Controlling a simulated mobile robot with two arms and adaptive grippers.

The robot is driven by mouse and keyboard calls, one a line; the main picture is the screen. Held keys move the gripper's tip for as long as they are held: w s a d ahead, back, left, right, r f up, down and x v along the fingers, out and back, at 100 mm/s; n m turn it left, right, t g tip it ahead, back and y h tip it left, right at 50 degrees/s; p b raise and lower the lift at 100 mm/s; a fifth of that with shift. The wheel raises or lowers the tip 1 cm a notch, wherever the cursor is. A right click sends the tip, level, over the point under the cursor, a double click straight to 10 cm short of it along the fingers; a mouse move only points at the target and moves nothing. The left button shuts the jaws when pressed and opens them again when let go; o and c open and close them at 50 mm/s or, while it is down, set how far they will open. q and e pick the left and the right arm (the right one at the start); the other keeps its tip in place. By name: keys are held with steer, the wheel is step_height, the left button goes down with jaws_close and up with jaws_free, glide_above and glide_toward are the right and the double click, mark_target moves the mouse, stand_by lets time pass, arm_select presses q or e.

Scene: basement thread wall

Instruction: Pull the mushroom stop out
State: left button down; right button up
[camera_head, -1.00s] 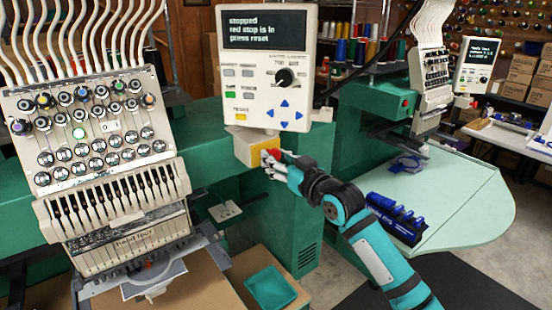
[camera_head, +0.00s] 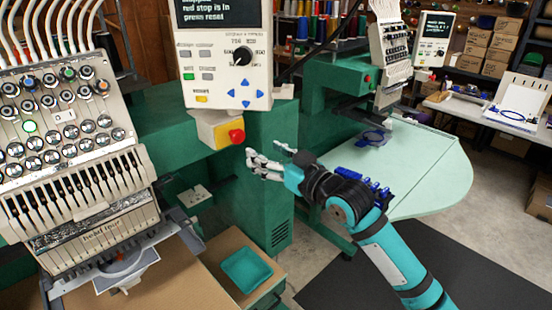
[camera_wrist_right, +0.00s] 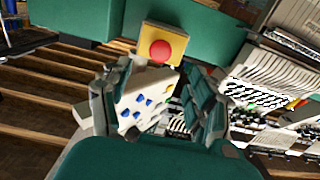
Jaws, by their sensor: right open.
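The red mushroom stop (camera_head: 236,136) sits on the yellow face of a small cream box (camera_head: 211,128) under the control panel. In the right wrist view the round red stop (camera_wrist_right: 160,50) shows face-on on its yellow plate (camera_wrist_right: 178,39). My right gripper (camera_head: 262,162) is open and empty, a little to the right of and below the stop, apart from it. In the right wrist view its fingers (camera_wrist_right: 158,105) stand spread on both sides below the stop. The panel screen (camera_head: 219,12) is partly cut off and reads "red stop is in press reset". My left gripper is out of view.
The control panel (camera_head: 222,75) with a black knob and blue arrow keys hangs above the stop. The embroidery head (camera_head: 70,150) stands left. A pale green table (camera_head: 425,165) with blue items is at the right.

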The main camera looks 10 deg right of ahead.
steer(key=shift+v, duration=1.35)
steer(key=shift+f, duration=0.1)
steer(key=d+f+m+g+h+b, duration=0.15)
steer(key=d+f, duration=0.25)
steer(key=f, duration=0.9)
steer(key=d+f+m+g+h, duration=0.1)
steer(key=d+f+m+h, duration=0.15)
steer(key=f, duration=1.15)
steer(key=d+f+m+g+h+b, duration=0.1)
steer(key=d+f+h, duration=0.25)
steer(key=f, duration=0.95)
steer(key=s+d+f+g+h+b, duration=0.1)
steer(key=s+d+f+g, duration=0.2)
steer(key=s+f, duration=1)
steer(key=s+d+f+g+h+b, duration=0.1)
steer(key=s+d+f+g, duration=0.15)
steer(key=s+f, duration=1.15)
steer(key=s+f+g, duration=0.1)
steer(key=s+f, duration=0.3)
steer(key=s, duration=0.4)
steer(key=s+f+g, duration=0.2)
steer(key=s+f, duration=0.2)
steer(key=s, duration=0.5)
steer(key=s+f+g+h, duration=0.1)
steer(key=s+f, duration=0.3)
steer(key=s, duration=0.5)
steer(key=shift+s+d+g+b, duration=0.2)
steer(key=shift+d+g+b, duration=0.1)
steer(key=shift+b, duration=0.1)
